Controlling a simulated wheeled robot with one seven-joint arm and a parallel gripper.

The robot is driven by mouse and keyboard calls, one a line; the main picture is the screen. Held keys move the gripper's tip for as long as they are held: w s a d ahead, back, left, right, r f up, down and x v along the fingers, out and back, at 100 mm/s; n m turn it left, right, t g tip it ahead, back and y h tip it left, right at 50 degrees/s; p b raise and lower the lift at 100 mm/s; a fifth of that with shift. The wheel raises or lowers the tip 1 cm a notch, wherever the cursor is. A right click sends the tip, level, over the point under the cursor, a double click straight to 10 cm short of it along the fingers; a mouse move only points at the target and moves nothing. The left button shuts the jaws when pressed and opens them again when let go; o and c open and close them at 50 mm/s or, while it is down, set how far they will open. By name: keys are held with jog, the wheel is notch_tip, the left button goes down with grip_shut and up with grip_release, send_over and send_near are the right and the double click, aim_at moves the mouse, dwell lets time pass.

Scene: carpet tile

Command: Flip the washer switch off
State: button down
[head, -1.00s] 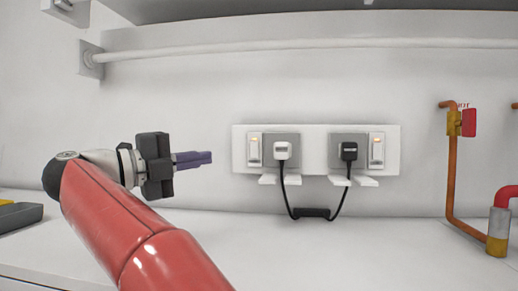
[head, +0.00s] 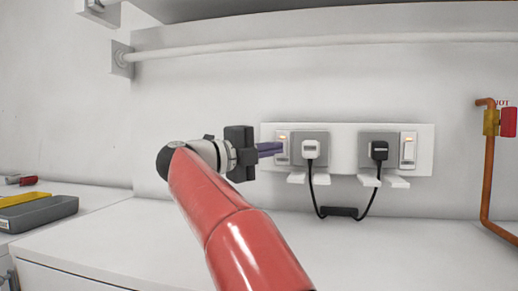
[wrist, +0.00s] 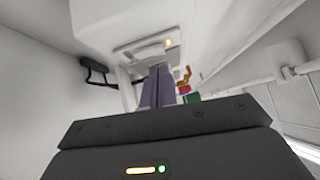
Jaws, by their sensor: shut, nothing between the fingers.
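A white wall panel (head: 345,165) carries two rocker switches, each with a lit orange lamp. I cannot read which one is the washer's. My gripper (head: 280,148) is shut and empty, its purple fingers pointing right, the tips in front of the left switch and partly covering it. In the wrist view the fingertips (wrist: 161,72) are close below a switch plate (wrist: 150,45) with a glowing lamp. I cannot tell whether they touch.
A black cable (head: 340,212) hangs in a loop between the plugs. White ledges (head: 384,181) jut out below the sockets. Copper pipes with a red-handled valve (head: 508,122) are at right. A grey tray (head: 38,214) lies at left. The white counter below the panel is mostly clear.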

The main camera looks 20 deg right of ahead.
jog(key=shift+w+d+r, duration=0.1)
jog(key=shift+w+d, duration=0.35)
jog(key=shift+w, duration=0.05)
jog(key=shift+w, duration=0.1)
jog(key=shift+r, duration=0.15)
